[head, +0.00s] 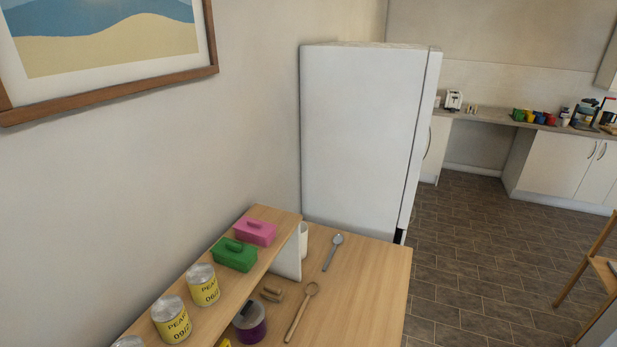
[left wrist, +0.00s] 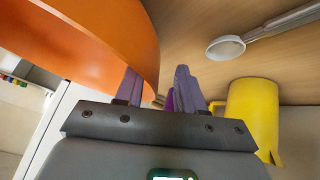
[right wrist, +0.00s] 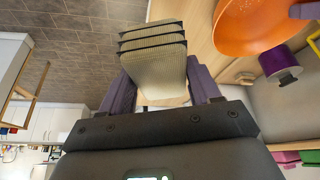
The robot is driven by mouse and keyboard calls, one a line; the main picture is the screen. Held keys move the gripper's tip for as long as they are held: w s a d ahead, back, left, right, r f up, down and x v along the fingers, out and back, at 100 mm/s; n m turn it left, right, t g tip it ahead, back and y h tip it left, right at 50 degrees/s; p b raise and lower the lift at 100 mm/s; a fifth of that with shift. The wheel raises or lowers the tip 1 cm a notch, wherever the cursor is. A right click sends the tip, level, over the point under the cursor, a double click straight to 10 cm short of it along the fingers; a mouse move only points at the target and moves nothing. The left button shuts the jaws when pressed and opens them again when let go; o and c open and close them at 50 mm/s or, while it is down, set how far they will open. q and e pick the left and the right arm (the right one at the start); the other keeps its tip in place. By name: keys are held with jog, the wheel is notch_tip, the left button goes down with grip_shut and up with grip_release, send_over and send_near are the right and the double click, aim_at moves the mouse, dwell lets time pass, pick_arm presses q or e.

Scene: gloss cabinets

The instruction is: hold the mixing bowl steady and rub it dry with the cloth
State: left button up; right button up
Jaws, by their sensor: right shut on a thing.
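The orange mixing bowl (left wrist: 90,40) fills the upper left of the left wrist view, and it also shows at the upper right of the right wrist view (right wrist: 255,28). My left gripper (left wrist: 157,78) is open at the bowl's edge, with one finger overlapping the orange wall in the picture; I cannot tell whether it touches. My right gripper (right wrist: 162,82) is shut on the folded cloth (right wrist: 155,70), which is pale beige with dark stripes. The cloth is apart from the bowl in the picture. Neither gripper, the bowl nor the cloth shows in the head view.
On the wooden counter (head: 375,285) are a wooden spoon (head: 298,318), a metal spoon (head: 332,252) and a purple jar (head: 251,328). A yellow mug (left wrist: 252,108) is close to my left gripper. A shelf with tins and boxes (head: 254,232) runs along the wall; a fridge (head: 360,140) stands behind.

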pick_arm(q)
grip_shut()
jog(key=shift+p, duration=0.7)
pick_arm(e)
jog(key=shift+r, duration=0.7)
dwell(1.4)
pick_arm(q)
jog(key=shift+s+a+f, duration=0.1)
jog(key=shift+f, duration=0.1)
pick_arm(e)
jog(key=shift+r, duration=0.15)
dwell(0.4)
pick_arm(q)
jog(key=shift+f+p, duration=0.2)
jog(key=shift+p, duration=0.4)
pick_arm(e)
jog(key=shift+r, duration=0.45)
dwell(0.7)
pick_arm(q)
grip_release()
jog(key=shift+s, duration=0.15)
jog(key=shift+o, duration=0.2)
jog(key=shift+w+r, duration=0.15)
jog(key=shift+w, duration=0.05)
